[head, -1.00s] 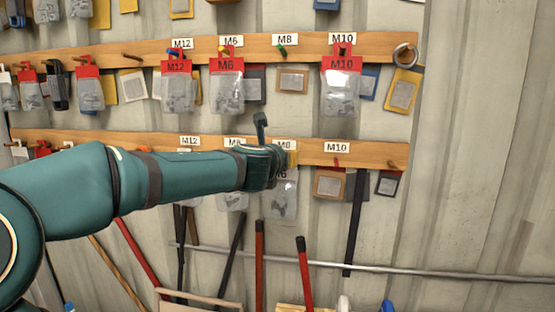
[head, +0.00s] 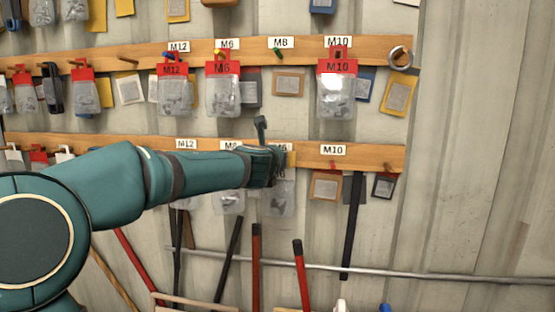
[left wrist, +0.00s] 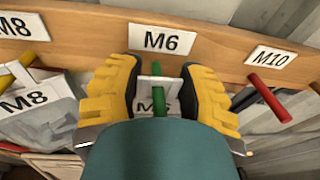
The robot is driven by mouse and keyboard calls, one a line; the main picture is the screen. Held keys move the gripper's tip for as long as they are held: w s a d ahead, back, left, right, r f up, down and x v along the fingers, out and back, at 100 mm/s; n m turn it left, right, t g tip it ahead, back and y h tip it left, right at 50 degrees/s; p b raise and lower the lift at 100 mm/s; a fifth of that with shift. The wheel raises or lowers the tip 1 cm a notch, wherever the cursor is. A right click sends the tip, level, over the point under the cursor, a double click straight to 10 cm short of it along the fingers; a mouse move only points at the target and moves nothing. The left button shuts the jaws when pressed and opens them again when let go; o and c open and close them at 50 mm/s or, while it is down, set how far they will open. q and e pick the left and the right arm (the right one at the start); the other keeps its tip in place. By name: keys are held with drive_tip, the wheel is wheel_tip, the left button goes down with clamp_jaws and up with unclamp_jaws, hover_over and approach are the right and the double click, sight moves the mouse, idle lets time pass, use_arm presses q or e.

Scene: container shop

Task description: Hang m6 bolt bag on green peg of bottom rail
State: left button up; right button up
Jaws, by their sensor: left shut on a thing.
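My left gripper (head: 284,161) is at the bottom rail (head: 370,157), over the spot labelled M6. In the left wrist view its yellow-padded fingers (left wrist: 160,95) are shut on the white header of the M6 bolt bag (left wrist: 145,103). The clear bag (head: 281,198) hangs below the gripper in the head view. The green peg (left wrist: 159,98) shows between the fingers, in front of the header and a little above it, under the M6 label (left wrist: 160,40). It looks as if it passes through the header's hole, but I cannot be sure. My right gripper is not in view.
An M8 bag (left wrist: 35,103) hangs to the left, close to the fingers. A red peg (left wrist: 268,97) sticks out under the M10 label (left wrist: 273,57) to the right. Red-topped bags (head: 337,92) hang on the upper rail. Long handles (head: 300,270) stand below.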

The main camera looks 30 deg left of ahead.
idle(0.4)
use_arm(q)
drive_tip(key=o, duration=1.3)
drive_tip(key=v, duration=1.2)
